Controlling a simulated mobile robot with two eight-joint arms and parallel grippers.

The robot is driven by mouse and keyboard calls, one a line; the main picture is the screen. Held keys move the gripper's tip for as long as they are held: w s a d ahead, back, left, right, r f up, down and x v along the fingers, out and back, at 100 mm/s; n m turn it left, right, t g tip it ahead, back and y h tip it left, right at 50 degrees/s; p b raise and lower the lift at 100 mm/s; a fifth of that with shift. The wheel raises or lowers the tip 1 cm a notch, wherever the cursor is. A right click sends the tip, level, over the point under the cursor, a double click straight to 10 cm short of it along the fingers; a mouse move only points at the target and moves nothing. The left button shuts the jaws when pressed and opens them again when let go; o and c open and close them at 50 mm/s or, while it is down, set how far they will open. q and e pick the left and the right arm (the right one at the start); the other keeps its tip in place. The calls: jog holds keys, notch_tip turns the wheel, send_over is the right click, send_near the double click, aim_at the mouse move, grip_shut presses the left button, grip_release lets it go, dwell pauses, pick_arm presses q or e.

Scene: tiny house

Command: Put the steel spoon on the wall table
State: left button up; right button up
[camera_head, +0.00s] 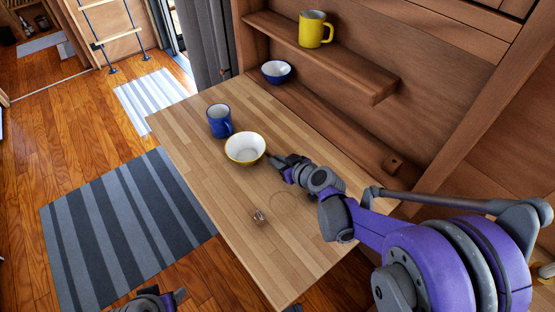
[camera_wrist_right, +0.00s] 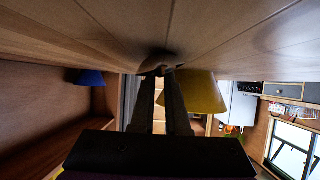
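The wooden wall table (camera_head: 200,170) fills the middle of the head view. A small shiny metallic thing (camera_head: 260,217) lies on its near half; it is too small to tell whether it is the steel spoon. My right gripper (camera_head: 275,161) is low over the table, just right of a white bowl with a yellow rim (camera_head: 245,149). In the right wrist view its fingers (camera_wrist_right: 160,76) are close together by the table surface. A small dark rounded patch (camera_wrist_right: 157,61) shows at the tips, object or shadow unclear. My left gripper (camera_head: 165,299) is at the bottom edge, off the table.
A blue mug (camera_head: 219,121) stands behind the bowl. A small blue bowl (camera_head: 277,72) sits on the ledge along the wall, and a yellow mug (camera_head: 314,29) on the shelf above. The table's front half is mostly clear. A striped rug (camera_head: 120,225) lies on the floor left.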

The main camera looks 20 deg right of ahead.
jog(key=o, duration=0.3)
jog(key=shift+r, duration=0.1)
